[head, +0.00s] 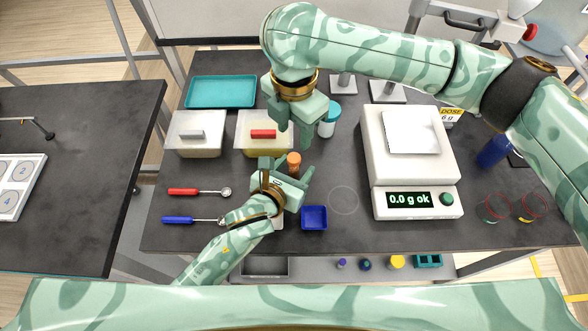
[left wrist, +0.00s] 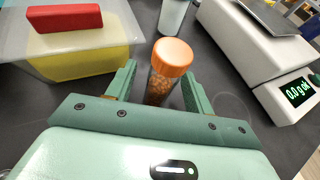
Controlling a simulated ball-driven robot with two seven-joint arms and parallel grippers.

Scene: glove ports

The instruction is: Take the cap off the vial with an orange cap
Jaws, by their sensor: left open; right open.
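The vial is a brown see-through tube with an orange cap (head: 294,158). My right gripper (head: 296,122) is open and empty, above and behind the vial, pointing down near the yellow-filled box.
A box with a red-handled lid (head: 249,146) stands left of the vial, a teal-capped jar (head: 327,124) behind. A white scale (head: 378,168) reading 0.0 g is to the right. A blue tray (head: 314,218) lies in front. Two scoops (head: 190,191) (head: 185,220) lie at left.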

